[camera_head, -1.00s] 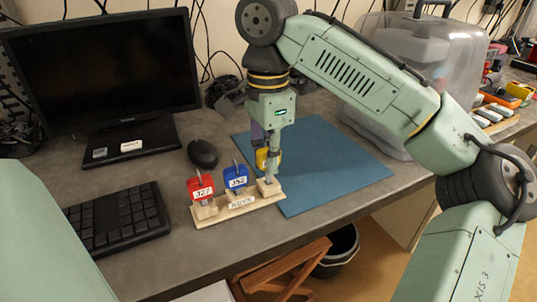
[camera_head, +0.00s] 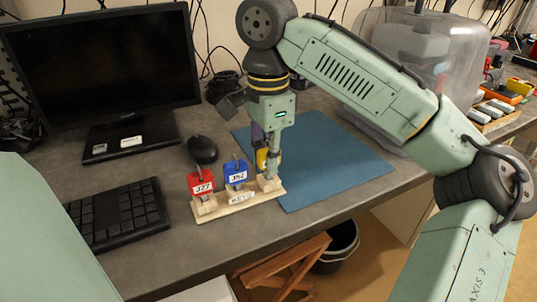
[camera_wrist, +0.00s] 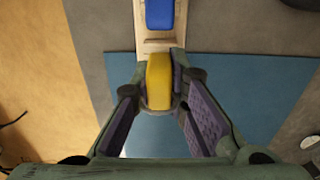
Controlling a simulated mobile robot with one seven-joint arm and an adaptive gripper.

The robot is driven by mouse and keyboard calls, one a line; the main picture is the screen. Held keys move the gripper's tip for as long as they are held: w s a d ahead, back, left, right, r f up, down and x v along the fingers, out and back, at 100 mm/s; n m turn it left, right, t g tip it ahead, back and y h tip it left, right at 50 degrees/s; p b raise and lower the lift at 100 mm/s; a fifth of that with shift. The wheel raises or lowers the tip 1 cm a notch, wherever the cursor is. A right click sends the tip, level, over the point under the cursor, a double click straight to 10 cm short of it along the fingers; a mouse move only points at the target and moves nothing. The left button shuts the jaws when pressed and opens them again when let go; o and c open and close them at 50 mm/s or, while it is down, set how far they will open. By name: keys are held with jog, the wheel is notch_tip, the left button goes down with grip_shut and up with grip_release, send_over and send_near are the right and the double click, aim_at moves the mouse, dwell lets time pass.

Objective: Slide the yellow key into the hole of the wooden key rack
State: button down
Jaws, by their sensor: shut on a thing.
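The wooden key rack (camera_head: 238,206) lies near the desk's front edge, with a red key (camera_head: 202,184) and a blue key (camera_head: 236,173) standing on its left and middle blocks. My gripper (camera_head: 268,163) points down over the rack's right block (camera_head: 269,184). It is shut on the yellow key (camera_head: 261,158), whose head also shows between the fingers in the wrist view (camera_wrist: 159,80). The key's lower part is hidden by the fingers, so I cannot tell whether it is in the hole. The blue key shows ahead in the wrist view (camera_wrist: 160,14).
A blue mat (camera_head: 335,165) lies right of the rack. A black mouse (camera_head: 203,149), keyboard (camera_head: 118,215) and monitor (camera_head: 105,75) are to the left. A clear plastic box (camera_head: 400,60) stands behind my arm. The mat is mostly clear.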

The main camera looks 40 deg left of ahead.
jog(key=shift+f, duration=0.25)
jog(key=c, duration=1.5)
grip_release()
jog(key=shift+o, duration=0.4)
jog(key=o, duration=0.3)
jog(key=shift+r, duration=0.15)
jog(key=shift+r+p, duration=3.4)
jog(key=shift+p, duration=0.4)
